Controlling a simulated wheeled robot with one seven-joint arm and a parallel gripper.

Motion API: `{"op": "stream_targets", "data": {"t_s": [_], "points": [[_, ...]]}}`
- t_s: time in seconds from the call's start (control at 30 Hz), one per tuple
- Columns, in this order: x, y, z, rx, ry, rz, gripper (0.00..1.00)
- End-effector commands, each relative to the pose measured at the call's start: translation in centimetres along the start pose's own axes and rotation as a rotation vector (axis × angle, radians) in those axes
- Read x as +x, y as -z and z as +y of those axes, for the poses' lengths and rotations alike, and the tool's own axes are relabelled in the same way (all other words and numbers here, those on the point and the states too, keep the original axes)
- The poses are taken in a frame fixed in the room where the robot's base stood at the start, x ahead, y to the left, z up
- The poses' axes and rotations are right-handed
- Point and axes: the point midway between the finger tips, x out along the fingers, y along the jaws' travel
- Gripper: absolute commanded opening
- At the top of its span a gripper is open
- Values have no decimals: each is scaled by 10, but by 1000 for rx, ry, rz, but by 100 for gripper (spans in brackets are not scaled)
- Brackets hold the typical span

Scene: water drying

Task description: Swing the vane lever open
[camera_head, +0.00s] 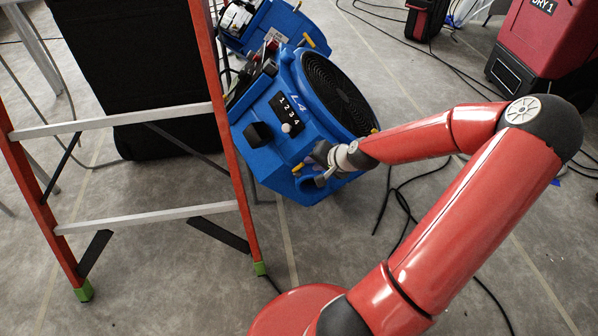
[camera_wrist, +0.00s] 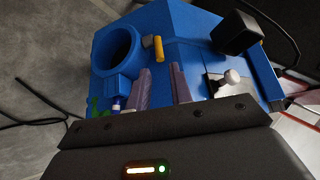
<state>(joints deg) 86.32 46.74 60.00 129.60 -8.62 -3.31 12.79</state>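The blue blower (camera_head: 300,115), marked L4, stands on the floor in the middle of the head view. A short yellow lever (camera_head: 298,168) sticks out low on its side; I take it to be the vane lever. In the wrist view the yellow lever (camera_wrist: 158,48) stands beside a small round grey piece, right of the blue round outlet (camera_wrist: 117,50). My gripper (camera_head: 314,168) is close to the lever at the blower's lower end. In the wrist view its two fingers (camera_wrist: 163,78) are apart with nothing between them, and the lever appears just beyond their tips.
A black knob (camera_wrist: 237,33) and a silver knob (camera_wrist: 229,78) stick out from the blower right of my fingers. An orange ladder (camera_head: 222,130) stands close left of the blower. A second blue blower (camera_head: 272,25) is behind. Black cables (camera_head: 400,195) lie on the floor.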

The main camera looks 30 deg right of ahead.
Motion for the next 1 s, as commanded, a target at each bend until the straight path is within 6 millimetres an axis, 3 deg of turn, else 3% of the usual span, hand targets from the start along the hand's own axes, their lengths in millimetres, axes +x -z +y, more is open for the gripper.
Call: {"op": "stream_targets", "data": {"t_s": [0.2, 0.4, 0.77, 0.97, 1.0], "points": [[38, -3, 0, -3, -1, -6, 22], [62, -2, 0, -3, -2, -5, 22], [68, -2, 0, -3, -3, -3, 22], [68, -2, 0, -3, -3, -4, 0], [68, -2, 0, -3, -3, -4, 0]]}}
